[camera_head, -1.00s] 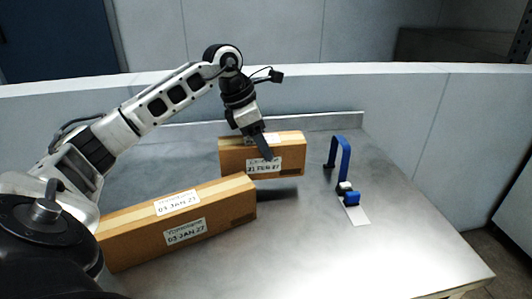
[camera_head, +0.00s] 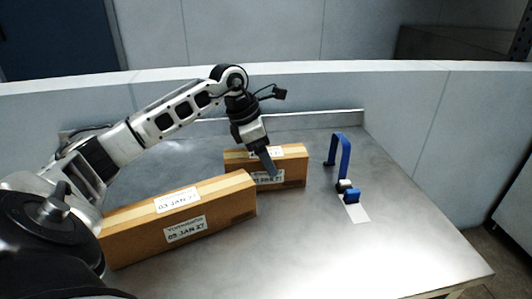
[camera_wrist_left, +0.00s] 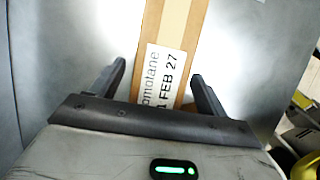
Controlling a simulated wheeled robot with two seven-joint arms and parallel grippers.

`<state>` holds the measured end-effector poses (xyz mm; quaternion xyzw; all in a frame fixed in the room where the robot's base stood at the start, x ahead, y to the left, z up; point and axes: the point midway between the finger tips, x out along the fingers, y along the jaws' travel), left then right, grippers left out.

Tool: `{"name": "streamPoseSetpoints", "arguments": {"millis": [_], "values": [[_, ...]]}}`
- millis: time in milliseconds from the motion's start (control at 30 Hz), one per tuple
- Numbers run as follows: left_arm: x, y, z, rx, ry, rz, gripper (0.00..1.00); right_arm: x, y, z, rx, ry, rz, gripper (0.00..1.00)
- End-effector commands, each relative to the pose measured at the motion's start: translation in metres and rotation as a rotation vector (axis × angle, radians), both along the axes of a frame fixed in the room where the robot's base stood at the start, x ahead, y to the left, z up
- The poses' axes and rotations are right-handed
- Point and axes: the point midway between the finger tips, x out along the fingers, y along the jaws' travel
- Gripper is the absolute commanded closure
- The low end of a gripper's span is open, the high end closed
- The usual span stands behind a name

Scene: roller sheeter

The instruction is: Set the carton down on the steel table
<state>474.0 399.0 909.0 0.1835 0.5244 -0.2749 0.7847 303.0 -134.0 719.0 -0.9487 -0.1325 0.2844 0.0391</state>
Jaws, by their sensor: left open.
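The carton (camera_head: 293,168) is a brown cardboard box with a tape strip and a white label reading 21 FEB 27, partly covered by a finger. It appears to rest on the steel table (camera_head: 400,245) behind a longer carton. My left gripper (camera_head: 268,170) points down at it from above, with one dark finger in front of its label face. In the left wrist view the carton (camera_wrist_left: 172,50) lies between the two spread fingers (camera_wrist_left: 160,84), with a gap showing on both sides. My right gripper is not in view.
A longer carton (camera_head: 225,212) labelled 03 JAN 27 lies at front left, close to the carton. A low rim (camera_head: 340,118) runs along the back. The right front of the table is clear.

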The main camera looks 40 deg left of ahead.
Motion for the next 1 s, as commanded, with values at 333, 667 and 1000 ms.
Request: {"name": "streamPoseSetpoints", "arguments": {"millis": [333, 667, 1000], "values": [[-0.010, 0.009, 0.037, 0.002, -0.005, 0.001, 0.24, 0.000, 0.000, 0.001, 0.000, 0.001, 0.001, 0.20], [-0.030, 0.025, 0.098, 0.001, -0.003, 0.001, 0.24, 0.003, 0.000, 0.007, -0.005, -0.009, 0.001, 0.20], [-0.036, 0.029, 0.113, -0.001, -0.001, 0.000, 0.24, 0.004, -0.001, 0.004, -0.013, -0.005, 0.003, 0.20]]}}
